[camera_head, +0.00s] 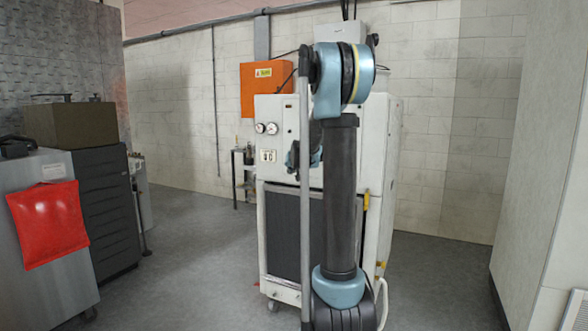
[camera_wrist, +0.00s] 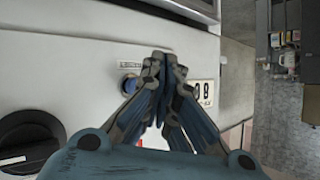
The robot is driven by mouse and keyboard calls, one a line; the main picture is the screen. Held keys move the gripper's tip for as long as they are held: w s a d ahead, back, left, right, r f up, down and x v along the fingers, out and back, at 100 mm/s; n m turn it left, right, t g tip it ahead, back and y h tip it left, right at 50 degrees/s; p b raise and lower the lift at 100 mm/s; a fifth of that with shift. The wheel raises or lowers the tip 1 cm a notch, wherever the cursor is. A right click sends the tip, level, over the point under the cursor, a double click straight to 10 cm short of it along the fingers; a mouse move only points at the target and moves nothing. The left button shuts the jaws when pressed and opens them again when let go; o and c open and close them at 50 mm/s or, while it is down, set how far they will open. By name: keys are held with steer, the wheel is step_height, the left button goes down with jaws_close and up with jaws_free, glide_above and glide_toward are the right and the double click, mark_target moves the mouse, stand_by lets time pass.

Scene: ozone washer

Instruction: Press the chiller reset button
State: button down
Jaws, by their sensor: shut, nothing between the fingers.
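The chiller appears to be the white cabinet (camera_head: 277,187) with a dark front grille, in the middle of the head view. In the wrist view its white panel (camera_wrist: 70,62) carries a round blue button (camera_wrist: 128,84) under a small label. A black rotary knob (camera_wrist: 30,140) is at the left and a white plate with dark marks (camera_wrist: 203,93) at the right. My gripper (camera_wrist: 163,62) is shut and empty, its tips just right of the blue button in the picture. I cannot tell whether they touch the panel. In the head view my arm hides the button and most of my gripper.
A grey cabinet with a red bag (camera_head: 48,224) and a dark drawer unit (camera_head: 105,205) stand at left. The floor (camera_head: 190,240) between is clear.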

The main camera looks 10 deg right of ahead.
steer(key=shift+s+a, duration=0.6)
steer(key=shift+s, duration=0.25)
steer(key=shift+s+a, duration=0.6)
steer(key=shift+s, duration=0.2)
steer(key=s+f+n+g, duration=0.1)
steer(key=s+f+g, duration=0.2)
steer(key=s, duration=1.5)
steer(key=s+f+g, duration=0.3)
steer(key=s+f, duration=0.7)
steer(key=s, duration=0.8)
steer(key=s+f+n+g, duration=0.1)
steer(key=s+f+g, duration=0.3)
steer(key=s, duration=1.4)
step_height(320, 180, down, 4)
steer(key=shift+s+d+r+n, duration=0.2)
steer(key=shift+n, duration=0.1)
